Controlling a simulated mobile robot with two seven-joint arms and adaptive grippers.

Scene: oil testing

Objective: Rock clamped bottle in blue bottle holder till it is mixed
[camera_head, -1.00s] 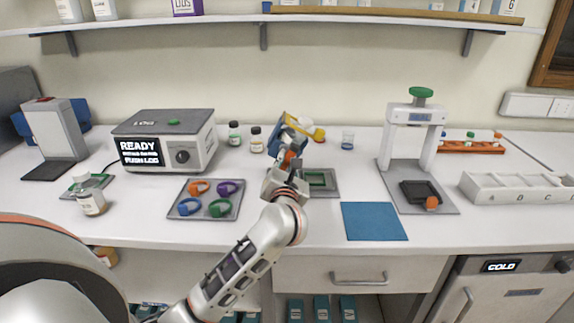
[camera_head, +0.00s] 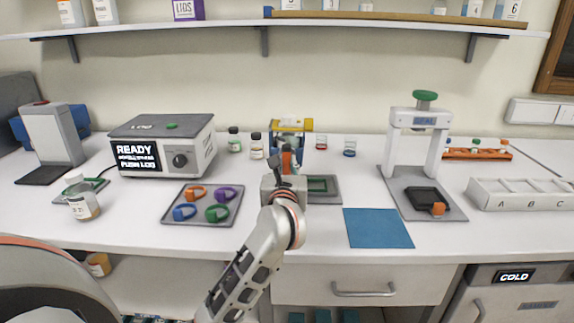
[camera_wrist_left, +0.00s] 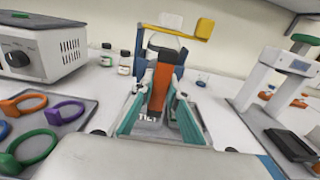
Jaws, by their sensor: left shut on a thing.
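The blue bottle holder (camera_head: 276,142) stands at the back middle of the bench, with a yellow part (camera_head: 308,125) along its top. It looks close to level in the head view. In the wrist view the blue holder (camera_wrist_left: 179,72) has the yellow part (camera_wrist_left: 204,28) at its upper right. A pale shape in the holder may be the clamped bottle; it is mostly hidden. An orange handle (camera_wrist_left: 160,88) faces me. My left gripper (camera_head: 285,170) is shut on this handle, with its teal fingers (camera_wrist_left: 159,112) on either side. My right gripper is not in view.
A grey tray of coloured rings (camera_head: 203,222) and the box reading READY (camera_head: 160,145) are at left. Small bottles (camera_head: 256,146) stand just left of the holder. A blue mat (camera_head: 378,228) and a white press (camera_head: 433,150) are at right.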

